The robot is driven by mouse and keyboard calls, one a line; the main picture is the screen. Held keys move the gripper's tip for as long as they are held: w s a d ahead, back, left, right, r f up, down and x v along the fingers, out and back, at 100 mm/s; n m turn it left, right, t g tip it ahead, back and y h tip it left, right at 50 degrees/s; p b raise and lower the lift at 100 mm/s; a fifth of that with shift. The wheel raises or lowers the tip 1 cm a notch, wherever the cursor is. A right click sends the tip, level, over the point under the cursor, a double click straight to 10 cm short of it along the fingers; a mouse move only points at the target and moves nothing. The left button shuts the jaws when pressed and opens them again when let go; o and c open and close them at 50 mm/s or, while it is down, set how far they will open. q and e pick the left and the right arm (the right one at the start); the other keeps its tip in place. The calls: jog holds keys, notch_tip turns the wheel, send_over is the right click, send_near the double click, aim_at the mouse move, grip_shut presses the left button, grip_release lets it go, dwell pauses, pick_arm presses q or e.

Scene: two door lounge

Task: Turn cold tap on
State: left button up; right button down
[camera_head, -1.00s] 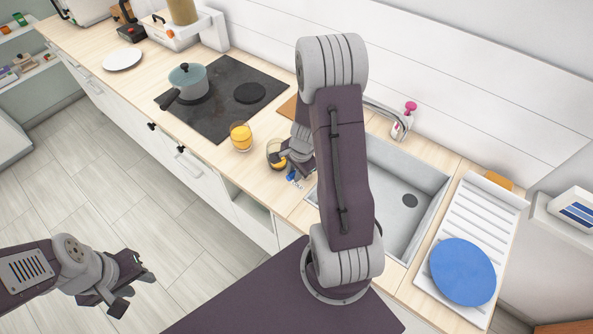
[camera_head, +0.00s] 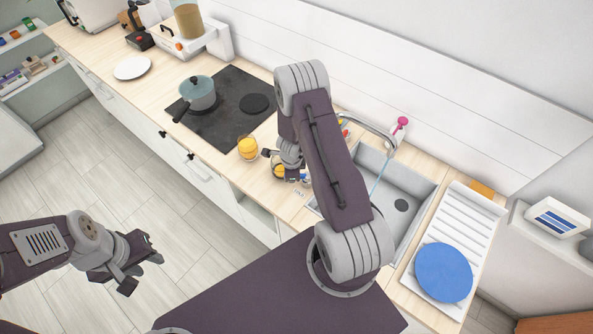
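The curved metal spout (camera_head: 370,121) rises behind the sink (camera_head: 425,193). A thin bluish stream of water (camera_head: 380,175) falls from the spout into the basin. My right arm hides the tap's base, and I cannot make out a cold handle. A small red part (camera_head: 346,134) shows beside the arm near the spout. My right gripper (camera_head: 272,158) is left of the sink, over the counter near a dark glass; its fingers are too small and covered to read. My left gripper (camera_head: 140,264) is open and empty over the floor at lower left.
An orange-filled glass (camera_head: 248,148) stands at the hob's (camera_head: 230,118) front corner, with a pot (camera_head: 198,94) on the hob. A blue plate (camera_head: 444,272) lies on the white draining rack (camera_head: 462,220). A pink-topped bottle (camera_head: 400,126) stands behind the sink. Floor at left is clear.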

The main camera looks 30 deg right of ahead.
jog(key=shift+w+d, duration=0.1)
jog(key=shift+w, duration=0.1)
dwell(0.3)
jog(key=c, duration=1.3)
grip_release()
jog(key=shift+s, duration=0.1)
notch_tip(320, 180, up, 9)
jog(key=s+a+p, duration=0.1)
jog(key=p, duration=0.4)
jog(key=shift+s, duration=0.3)
